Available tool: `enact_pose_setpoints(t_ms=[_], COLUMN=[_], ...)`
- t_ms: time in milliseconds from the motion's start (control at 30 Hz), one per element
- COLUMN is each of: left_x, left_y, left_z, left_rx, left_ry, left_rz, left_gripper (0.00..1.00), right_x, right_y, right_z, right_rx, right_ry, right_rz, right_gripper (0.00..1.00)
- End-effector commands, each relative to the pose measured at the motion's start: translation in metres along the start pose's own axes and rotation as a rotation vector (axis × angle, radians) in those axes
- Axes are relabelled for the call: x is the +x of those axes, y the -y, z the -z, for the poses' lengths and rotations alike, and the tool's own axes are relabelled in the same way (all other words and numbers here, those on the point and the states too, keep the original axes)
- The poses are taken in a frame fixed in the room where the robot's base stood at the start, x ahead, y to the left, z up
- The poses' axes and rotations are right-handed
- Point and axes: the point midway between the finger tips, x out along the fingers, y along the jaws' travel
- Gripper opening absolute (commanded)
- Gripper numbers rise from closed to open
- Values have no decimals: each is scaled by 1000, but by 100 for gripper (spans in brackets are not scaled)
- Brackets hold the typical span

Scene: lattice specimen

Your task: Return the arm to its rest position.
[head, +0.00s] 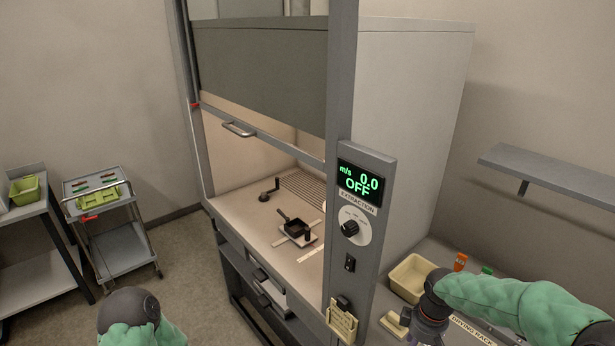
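My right arm in its green sleeve (530,298) reaches in from the right edge over the bench beside the fume hood. Its dark wrist (432,303) points down near a cream tray, and the gripper end is cut off or hidden at the bottom edge, so its fingers do not show. My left arm shows only as a green sleeve and dark joint (128,306) at the bottom left. The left gripper is out of view.
The fume hood (262,68) has its sash partly raised, and its panel (358,185) reads 0.0 OFF. A cream tray (411,278) is on the right bench, below a wall shelf (550,180). A trolley (118,248) stands left; floor between is clear.

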Motion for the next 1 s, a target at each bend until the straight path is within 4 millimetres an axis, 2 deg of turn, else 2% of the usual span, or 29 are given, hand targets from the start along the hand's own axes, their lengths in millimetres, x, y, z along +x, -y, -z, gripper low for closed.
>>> enact_pose_setpoints(t_ms=[267, 467, 633, 800, 1000], left_x=[0, 0, 1, 0, 0], left_y=[0, 0, 0, 0, 0], left_z=[0, 0, 1, 0, 0], left_rx=[0, 0, 0, 0, 0], left_ry=[-1, -1, -1, -1, -1], left_rz=[0, 0, 0, 0, 0], left_gripper=[40, 40, 40, 40, 40], right_x=[49, 96, 152, 202, 239], right_y=[27, 59, 104, 155, 199], right_z=[14, 24, 27, 18, -1], right_rx=[66, 158, 304, 496, 691], right_ry=[-41, -79, -113, -129, -124], right_rz=[63, 127, 205, 271, 302], right_gripper=[55, 55, 55, 55, 55])
